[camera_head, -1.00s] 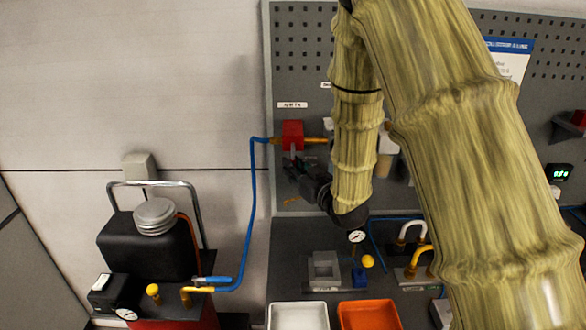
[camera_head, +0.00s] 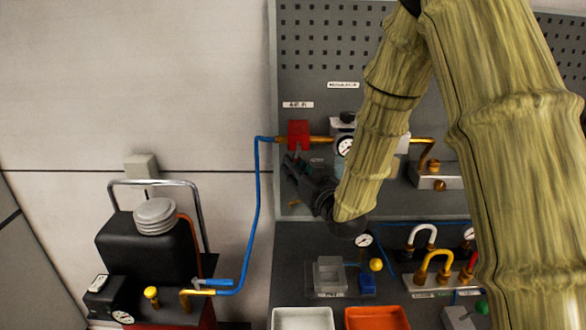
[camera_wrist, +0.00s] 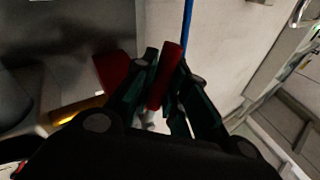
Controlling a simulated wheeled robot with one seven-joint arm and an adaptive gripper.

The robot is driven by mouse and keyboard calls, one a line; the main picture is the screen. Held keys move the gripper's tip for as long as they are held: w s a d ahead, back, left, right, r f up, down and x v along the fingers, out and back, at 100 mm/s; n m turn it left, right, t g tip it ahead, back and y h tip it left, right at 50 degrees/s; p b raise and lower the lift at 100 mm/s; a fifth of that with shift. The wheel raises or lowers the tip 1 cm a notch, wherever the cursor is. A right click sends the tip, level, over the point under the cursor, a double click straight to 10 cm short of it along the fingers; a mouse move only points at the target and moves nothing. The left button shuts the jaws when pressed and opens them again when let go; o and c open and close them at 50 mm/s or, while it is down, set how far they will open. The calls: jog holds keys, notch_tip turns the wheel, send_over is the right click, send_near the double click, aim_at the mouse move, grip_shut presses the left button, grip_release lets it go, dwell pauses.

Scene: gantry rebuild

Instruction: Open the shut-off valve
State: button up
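The shut-off valve shows as a red block (camera_head: 298,134) on the pegboard, between a blue hose on its left and a copper pipe on its right. In the wrist view a red handle (camera_wrist: 165,76) stands between my fingers, with a second red part (camera_wrist: 112,70) to its left. My gripper (camera_head: 294,163) is just below the red block, reaching up from the lower right. In the wrist view my gripper (camera_wrist: 168,68) has its dark fingers close on both sides of the handle and appears shut on it. The handle's far end and exact contact are hard to see.
A white gauge (camera_head: 344,146) sits right of the valve, partly behind my arm. The blue hose (camera_head: 257,200) runs down to a black tank unit (camera_head: 145,248). White (camera_head: 303,319) and orange (camera_head: 377,318) trays lie below.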

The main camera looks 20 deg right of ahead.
jog(key=o, duration=0.4)
jog(key=shift+d, duration=0.1)
jog(key=v, duration=1.2)
jog(key=shift+s, duration=0.1)
